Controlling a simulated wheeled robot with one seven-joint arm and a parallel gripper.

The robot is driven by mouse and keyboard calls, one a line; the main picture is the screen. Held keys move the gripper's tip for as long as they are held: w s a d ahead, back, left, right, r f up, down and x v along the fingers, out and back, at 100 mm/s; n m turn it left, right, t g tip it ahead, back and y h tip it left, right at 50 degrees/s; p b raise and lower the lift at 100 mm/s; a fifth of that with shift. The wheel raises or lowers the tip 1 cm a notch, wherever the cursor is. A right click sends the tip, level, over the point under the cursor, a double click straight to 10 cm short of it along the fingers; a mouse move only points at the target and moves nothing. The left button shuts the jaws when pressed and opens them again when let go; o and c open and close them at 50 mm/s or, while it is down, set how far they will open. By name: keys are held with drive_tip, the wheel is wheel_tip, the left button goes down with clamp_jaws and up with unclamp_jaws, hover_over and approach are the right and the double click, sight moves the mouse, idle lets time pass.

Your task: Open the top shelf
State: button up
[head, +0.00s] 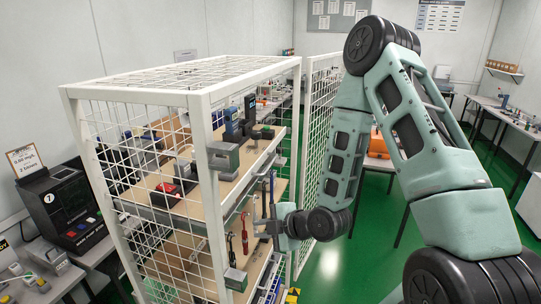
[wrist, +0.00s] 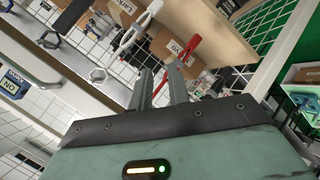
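The top shelf (head: 150,183) is a wooden board with a pale front edge inside a white mesh cage. A bar handle (head: 264,165) shows along its front edge. My gripper (head: 262,222) is in front of the cage opening, below and apart from that handle.
Hanging white (wrist: 140,28) and red (wrist: 186,47) tools are close beyond the fingers. Testers, including a red one (head: 166,193), stand on the shelf. The mesh door (head: 318,90) stands open at the right. Green floor (head: 345,260) is clear right of the cage.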

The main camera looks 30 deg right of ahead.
drive_tip(key=s+d+r+m+t+h+p, duration=0.1)
drive_tip(key=s+d+r+t+h+p, duration=0.1)
drive_tip(key=d+r+t+h, duration=0.65)
drive_tip(key=w+d+f+y+b, duration=0.1)
drive_tip(key=w+d+b, duration=0.1)
drive_tip(key=w+b, duration=0.6)
drive_tip(key=b, duration=0.5)
drive_tip(key=shift+d, duration=0.35)
